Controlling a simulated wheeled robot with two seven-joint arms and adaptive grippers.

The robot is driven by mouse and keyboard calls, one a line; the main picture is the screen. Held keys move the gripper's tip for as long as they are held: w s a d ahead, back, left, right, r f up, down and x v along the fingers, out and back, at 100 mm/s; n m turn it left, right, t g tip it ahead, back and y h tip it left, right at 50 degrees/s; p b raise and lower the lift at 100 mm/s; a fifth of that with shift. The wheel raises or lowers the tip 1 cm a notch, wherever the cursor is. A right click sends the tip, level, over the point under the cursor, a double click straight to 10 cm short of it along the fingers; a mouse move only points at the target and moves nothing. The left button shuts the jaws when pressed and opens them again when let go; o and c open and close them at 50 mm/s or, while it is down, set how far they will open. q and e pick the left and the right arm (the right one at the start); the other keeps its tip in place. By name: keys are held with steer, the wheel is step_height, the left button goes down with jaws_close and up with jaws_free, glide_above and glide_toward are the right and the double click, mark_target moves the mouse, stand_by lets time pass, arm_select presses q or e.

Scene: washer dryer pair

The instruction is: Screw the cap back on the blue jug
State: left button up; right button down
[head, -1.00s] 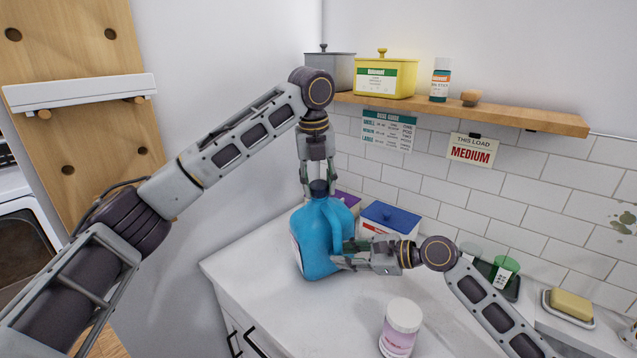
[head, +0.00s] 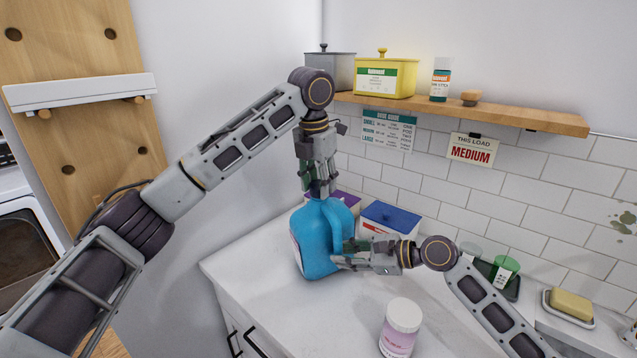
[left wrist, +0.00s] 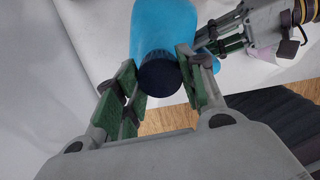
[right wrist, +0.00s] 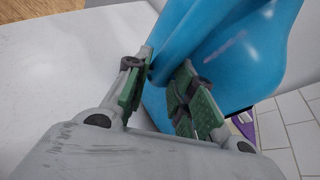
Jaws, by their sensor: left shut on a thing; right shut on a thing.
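The blue jug (head: 315,242) stands upright on the white counter (head: 262,290). My left gripper (head: 319,190) points straight down over the jug's neck, shut on the dark blue cap (left wrist: 159,76). The cap sits at the mouth of the jug, between the green finger pads in the left wrist view. In the head view the fingers mostly hide it, and I cannot tell how tight it is on the thread. My right gripper (head: 345,254) comes in from the right, low on the jug, shut on the jug's handle (right wrist: 182,38).
A white box with a blue lid (head: 392,216) and a purple box (head: 348,198) stand behind the jug. A pink jar with a white lid (head: 401,326) stands in front right. A wooden shelf (head: 480,112) with containers is on the wall behind. The counter's front left is clear.

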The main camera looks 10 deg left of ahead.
arm_select(q)
steer(key=shift+m, duration=0.4)
steer(key=o, duration=0.7)
steer(key=shift+r, duration=0.15)
steer(key=shift+s+a+r, duration=0.1)
steer(key=shift+s+r, duration=0.1)
steer(key=shift+r, duration=0.85)
steer(key=shift+s+r, duration=0.15)
steer(key=shift+r, duration=0.9)
steer(key=shift+r, duration=0.1)
steer(key=shift+c, duration=0.4)
